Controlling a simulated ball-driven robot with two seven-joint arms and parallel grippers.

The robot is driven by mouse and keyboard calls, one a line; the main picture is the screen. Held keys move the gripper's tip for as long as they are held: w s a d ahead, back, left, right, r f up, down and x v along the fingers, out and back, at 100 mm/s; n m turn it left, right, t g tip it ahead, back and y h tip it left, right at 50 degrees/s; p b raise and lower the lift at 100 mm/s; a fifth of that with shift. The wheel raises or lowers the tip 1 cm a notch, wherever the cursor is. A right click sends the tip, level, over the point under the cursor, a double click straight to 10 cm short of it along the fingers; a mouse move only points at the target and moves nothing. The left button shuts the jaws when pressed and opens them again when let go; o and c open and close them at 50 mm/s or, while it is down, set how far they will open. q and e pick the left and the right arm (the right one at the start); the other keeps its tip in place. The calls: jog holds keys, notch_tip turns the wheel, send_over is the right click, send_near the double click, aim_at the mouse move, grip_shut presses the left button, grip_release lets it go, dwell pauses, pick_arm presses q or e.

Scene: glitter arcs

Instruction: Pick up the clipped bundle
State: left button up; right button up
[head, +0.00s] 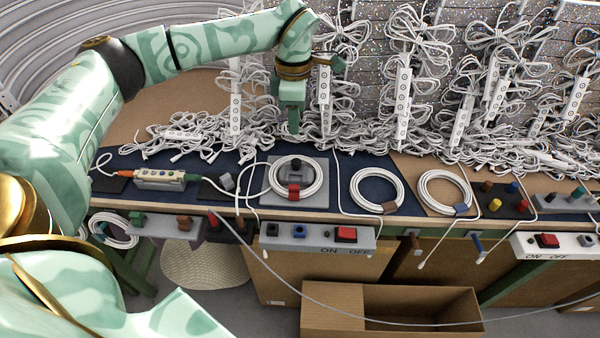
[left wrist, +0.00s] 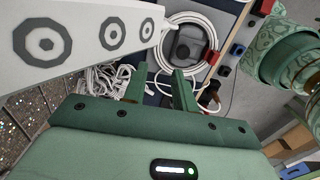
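A white cable coil with a red clip (head: 293,191) lies on a grey plate (head: 318,196) around a dark knob, on the blue part of the bench. It also shows in the left wrist view as a white coil (left wrist: 212,24), beyond my fingers. Two more coils lie to its right: one with a brown clip (head: 376,188), one with a blue clip (head: 443,190). My left gripper (head: 292,128) points down above and behind the red-clipped coil, apart from it. In the left wrist view its fingers (left wrist: 160,78) are apart with nothing between them. My right gripper is not in view.
Tangled white cables and hanging power strips (head: 402,100) crowd the back, close to my left gripper. A tester-like strip (head: 160,179) lies left of the coil. A switch panel with a red button (head: 346,233) is on the bench front. An open cardboard box (head: 400,300) stands below.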

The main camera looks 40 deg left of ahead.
pick_arm(q)
jog(key=b, duration=0.2)
send_over(295, 156)
jog(key=f, duration=0.5)
jog(key=shift+w+d+f, duration=0.1)
jog(key=shift+d+f, duration=0.1)
jog(key=shift+f, duration=0.5)
jog(key=f+b, duration=0.2)
jog(key=f, duration=0.3)
jog(key=shift+a+b, duration=0.2)
jog(key=shift+b, duration=0.1)
jog(key=shift+r, duration=0.15)
grip_shut()
